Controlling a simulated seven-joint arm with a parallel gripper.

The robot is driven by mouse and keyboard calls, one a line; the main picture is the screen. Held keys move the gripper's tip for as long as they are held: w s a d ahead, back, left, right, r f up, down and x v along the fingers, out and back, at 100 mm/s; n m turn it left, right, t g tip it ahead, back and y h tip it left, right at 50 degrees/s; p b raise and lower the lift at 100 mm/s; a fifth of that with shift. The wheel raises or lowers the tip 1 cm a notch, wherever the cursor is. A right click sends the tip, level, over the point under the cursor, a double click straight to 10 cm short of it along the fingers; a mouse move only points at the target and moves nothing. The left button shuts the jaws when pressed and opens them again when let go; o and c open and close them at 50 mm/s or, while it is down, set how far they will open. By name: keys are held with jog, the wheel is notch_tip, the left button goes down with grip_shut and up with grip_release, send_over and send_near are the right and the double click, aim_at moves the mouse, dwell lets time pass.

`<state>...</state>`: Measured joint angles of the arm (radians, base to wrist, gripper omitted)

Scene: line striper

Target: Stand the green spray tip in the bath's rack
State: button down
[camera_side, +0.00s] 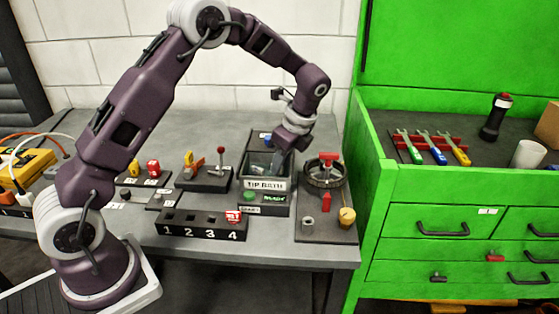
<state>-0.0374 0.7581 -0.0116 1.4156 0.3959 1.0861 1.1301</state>
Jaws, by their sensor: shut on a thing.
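The tip bath (265,184) is a dark open box with a white front label, standing near the middle right of the grey bench. My gripper (279,168) points down at the right part of the bath's opening, with its fingers at about rim height or lower. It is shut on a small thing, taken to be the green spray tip. The tip itself is too small and too hidden to make out. The bath's rack is not clear behind the wall and my gripper.
A numbered block (200,224) with a red-and-white piece at slot 4 stands in front of the bath. To the right is a board (328,229) with a round dark fixture and a red handle. A green cabinet (460,225) stands further right.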

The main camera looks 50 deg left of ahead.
jog(key=shift+f, duration=0.45)
jog(key=c, duration=1.1)
grip_release()
jog(key=shift+c, duration=0.2)
jog(key=shift+r, duration=0.1)
jog(key=shift+v, duration=1.95)
jog(key=v, duration=0.3)
jog(key=shift+d, duration=0.1)
